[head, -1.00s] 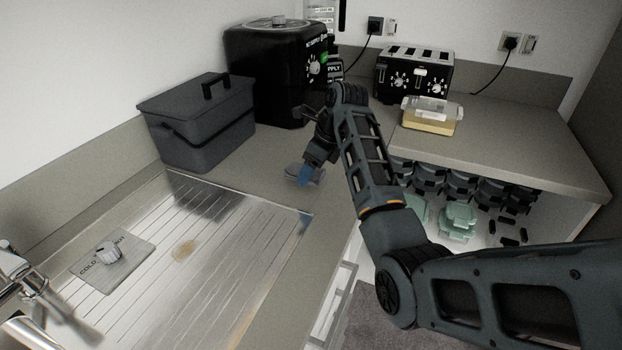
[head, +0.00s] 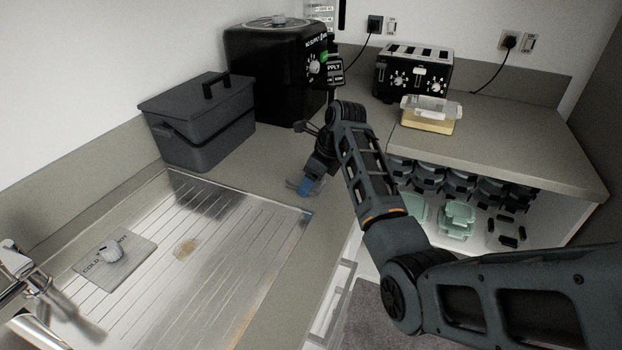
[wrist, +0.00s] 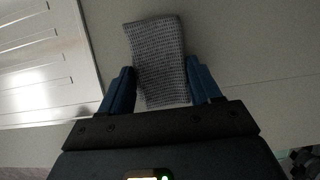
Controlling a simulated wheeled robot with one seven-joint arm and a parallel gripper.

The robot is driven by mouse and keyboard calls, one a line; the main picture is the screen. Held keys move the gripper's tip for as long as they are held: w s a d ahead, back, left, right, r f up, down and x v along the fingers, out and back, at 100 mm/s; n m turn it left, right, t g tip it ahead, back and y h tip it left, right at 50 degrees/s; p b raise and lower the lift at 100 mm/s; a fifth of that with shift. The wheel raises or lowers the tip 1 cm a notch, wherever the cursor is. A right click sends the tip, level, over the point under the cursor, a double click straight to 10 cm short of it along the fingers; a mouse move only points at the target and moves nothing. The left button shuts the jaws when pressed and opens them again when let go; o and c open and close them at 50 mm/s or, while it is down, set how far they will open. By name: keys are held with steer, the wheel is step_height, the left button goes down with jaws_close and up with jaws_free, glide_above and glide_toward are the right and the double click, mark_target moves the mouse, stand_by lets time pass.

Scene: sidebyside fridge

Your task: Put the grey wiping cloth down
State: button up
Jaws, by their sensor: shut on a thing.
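The grey wiping cloth (wrist: 156,48) is a folded, waffle-textured piece between the blue fingers of my gripper (wrist: 156,88) in the wrist view. My gripper is shut on it, and the cloth sticks out beyond the fingertips. In the head view my gripper (head: 304,190) points down low over the worktop (head: 262,160), just beyond the drainer's right corner. Only a sliver of the cloth (head: 292,184) shows there beside the blue fingers. I cannot tell whether the cloth touches the worktop.
The ribbed metal drainer (head: 230,235) with a brown stain (head: 187,248) lies to the left. A dark lidded bin (head: 205,125) and a black appliance (head: 275,75) stand behind. A toaster (head: 413,72) and a butter dish (head: 430,115) are at right. Worktop between bin and gripper is clear.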

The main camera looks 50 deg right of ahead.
steer(key=o, duration=0.8)
steer(key=shift+s+f, duration=0.2)
steer(key=shift+f, duration=0.6)
steer(key=shift+o, duration=1)
steer(key=shift+a, duration=0.2)
steer(key=shift+w+r, duration=0.1)
steer(key=shift+r, duration=0.55)
steer(key=v, duration=1.2)
steer(key=shift+r, duration=0.3)
steer(key=shift+w, duration=0.2)
